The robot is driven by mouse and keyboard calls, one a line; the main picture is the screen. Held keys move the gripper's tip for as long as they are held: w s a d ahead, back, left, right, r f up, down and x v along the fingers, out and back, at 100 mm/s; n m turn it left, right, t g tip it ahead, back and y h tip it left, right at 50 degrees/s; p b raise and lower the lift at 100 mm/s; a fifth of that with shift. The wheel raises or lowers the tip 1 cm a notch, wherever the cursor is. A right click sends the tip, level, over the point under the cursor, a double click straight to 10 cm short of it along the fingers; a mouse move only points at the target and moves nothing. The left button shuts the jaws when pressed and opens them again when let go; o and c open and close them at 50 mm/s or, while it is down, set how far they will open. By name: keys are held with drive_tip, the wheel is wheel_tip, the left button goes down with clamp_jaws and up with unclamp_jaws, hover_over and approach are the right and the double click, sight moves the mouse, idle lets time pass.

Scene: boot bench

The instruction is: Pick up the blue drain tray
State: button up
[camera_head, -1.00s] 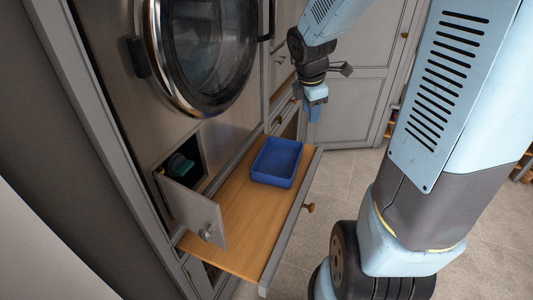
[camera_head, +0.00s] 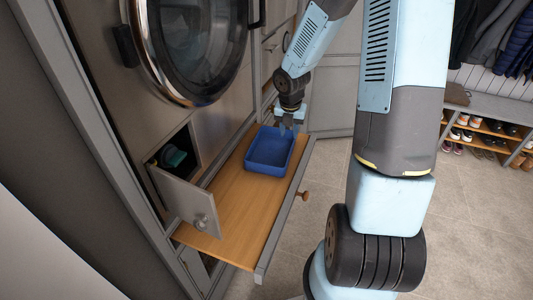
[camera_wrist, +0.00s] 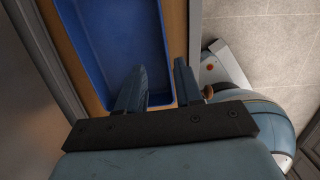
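The blue drain tray (camera_head: 268,152) is a shallow rectangular tub, empty inside, resting on the far part of a pulled-out wooden shelf. My gripper (camera_head: 289,126) is at the tray's far right corner in the head view, low by the rim. In the wrist view the tray (camera_wrist: 107,45) fills the upper left. There my gripper (camera_wrist: 158,88) is open, one finger over the tray's inside and the other beyond its right wall. The wall lies between the fingers with a gap; I cannot tell whether either finger touches it.
The wooden shelf (camera_head: 228,210) has a round knob (camera_head: 304,196) at its front. An open small hatch door (camera_head: 187,203) stands over its near end. A round-windowed machine (camera_head: 195,50) is at left. A shoe rack (camera_head: 490,135) stands far right, with clear tiled floor before it.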

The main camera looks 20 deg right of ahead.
drive_tip(key=f, duration=0.4)
drive_tip(key=shift+w+d+f, duration=0.1)
drive_tip(key=shift+w+d, duration=0.05)
drive_tip(key=shift+w, duration=0.05)
drive_tip(key=shift+w+d+f, duration=0.1)
drive_tip(key=shift+d+f, duration=0.05)
drive_tip(key=shift+f, duration=0.75)
drive_tip(key=shift+s+d+f, duration=0.1)
drive_tip(key=shift+d+f, duration=0.1)
drive_tip(key=shift+f, duration=0.75)
drive_tip(key=shift+w+d+f, duration=0.1)
drive_tip(key=shift+d+f, duration=0.05)
drive_tip(key=shift+f, duration=0.75)
drive_tip(key=shift+c, duration=0.4)
clamp_jaws()
